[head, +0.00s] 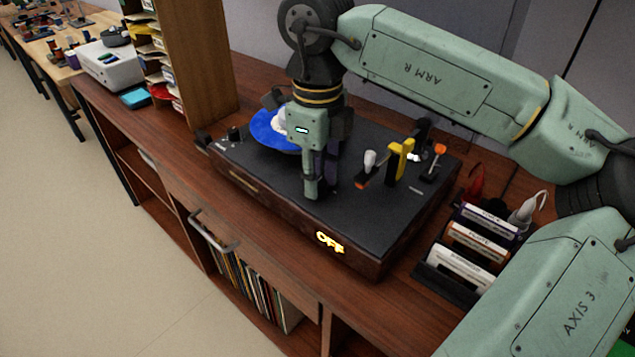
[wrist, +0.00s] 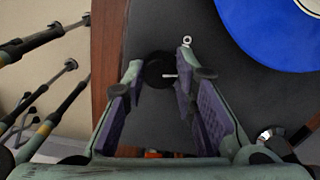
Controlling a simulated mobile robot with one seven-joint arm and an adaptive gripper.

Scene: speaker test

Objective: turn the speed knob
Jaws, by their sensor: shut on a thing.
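The speed knob, a round black knob (wrist: 155,72) with a white pointer line, is between my fingertips in the wrist view. My gripper (wrist: 160,66) is shut on it, one finger on each side. In the head view my gripper (head: 312,192) points down at the dark top of the player (head: 265,178), near its front edge, and hides the knob. How far the knob is turned is hard to tell.
A blue disc (head: 265,130) lies on the player behind my gripper, also in the wrist view (wrist: 280,30). Yellow (head: 400,160) and orange-topped (head: 439,150) parts stand on the right side. A rack of labelled boxes (head: 463,268) is right of the player. A wooden shelf (head: 200,60) rises at left.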

